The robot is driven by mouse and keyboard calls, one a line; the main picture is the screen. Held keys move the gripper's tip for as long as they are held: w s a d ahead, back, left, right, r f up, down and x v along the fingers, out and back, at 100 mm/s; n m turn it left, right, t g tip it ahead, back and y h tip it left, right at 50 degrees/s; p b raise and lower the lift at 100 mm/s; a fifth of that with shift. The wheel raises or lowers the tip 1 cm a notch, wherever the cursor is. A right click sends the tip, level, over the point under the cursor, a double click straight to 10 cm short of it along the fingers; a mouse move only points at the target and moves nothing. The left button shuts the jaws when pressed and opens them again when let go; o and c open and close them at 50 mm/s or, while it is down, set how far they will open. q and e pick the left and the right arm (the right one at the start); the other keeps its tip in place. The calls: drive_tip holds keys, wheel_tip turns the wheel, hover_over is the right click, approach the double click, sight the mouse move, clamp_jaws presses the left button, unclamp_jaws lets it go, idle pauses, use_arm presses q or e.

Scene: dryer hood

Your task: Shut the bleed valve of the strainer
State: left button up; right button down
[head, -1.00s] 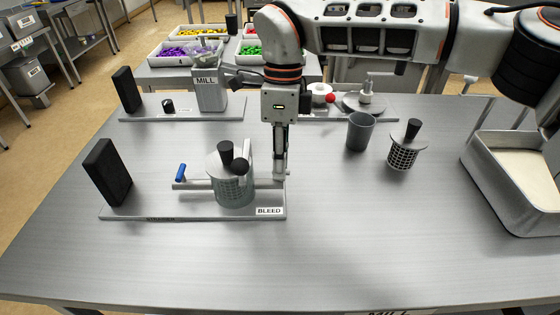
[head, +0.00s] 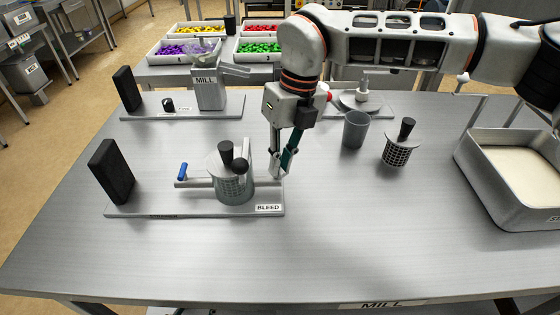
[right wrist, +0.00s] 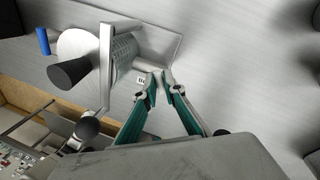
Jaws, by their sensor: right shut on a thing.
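The strainer (head: 236,188) is a grey perforated body with a lid and dark knobs, set on a flat base plate (head: 150,210) with a BLEED label (head: 268,208) at its right end. A pipe with a blue lever (head: 183,172) leaves its left side. A short pipe runs right towards the BLEED end. My right gripper (head: 279,177) is at that end, tilted, its fingers closed in on a small part there. The right wrist view shows the strainer (right wrist: 120,55) and the fingertips (right wrist: 162,80) at the pipe end. The bleed valve is mostly hidden between them. My left gripper is out of view.
A black block (head: 111,171) stands on the plate's left end. The mill (head: 209,88) is behind. A grey cup (head: 355,130), a basket with a black knob (head: 399,145) and a deep tray (head: 515,205) stand to the right. The front table is clear.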

drive_tip(key=m+t, duration=0.1)
drive_tip(key=m, duration=0.4)
drive_tip(key=shift+s+m+b, duration=0.1)
drive_tip(key=shift+m+b, duration=0.2)
drive_tip(key=shift+b, duration=0.1)
idle(0.3)
drive_tip(key=c, duration=2.1)
unclamp_jaws()
drive_tip(key=shift+r, duration=0.1)
wheel_tip(320, 180, up, 12)
drive_tip(key=d, duration=0.2)
drive_tip(key=shift+d, duration=0.2)
drive_tip(key=shift+f, duration=0.2)
